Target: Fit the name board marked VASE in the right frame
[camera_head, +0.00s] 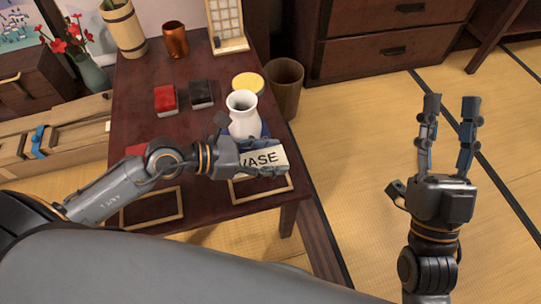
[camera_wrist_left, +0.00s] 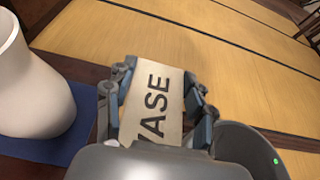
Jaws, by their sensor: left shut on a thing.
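The name board marked VASE (camera_head: 262,160) is pale with dark letters. My left gripper (camera_head: 272,168) is shut on it above the table's front right corner; in the left wrist view the board (camera_wrist_left: 155,90) sits between both fingers. The right frame (camera_head: 262,194) is a thin wooden outline on the tabletop, just below the board and partly hidden by the gripper. The left frame (camera_head: 152,220) lies further left and looks empty. My right gripper (camera_head: 452,105) is open and empty, over the tatami to the right of the table.
A white vase (camera_head: 243,118) stands on a blue mat right behind the left gripper; it also shows in the left wrist view (camera_wrist_left: 28,85). Red (camera_head: 166,99) and black (camera_head: 202,94) boxes, a yellow-topped round container (camera_head: 248,82) and a copper cup (camera_head: 175,40) stand further back.

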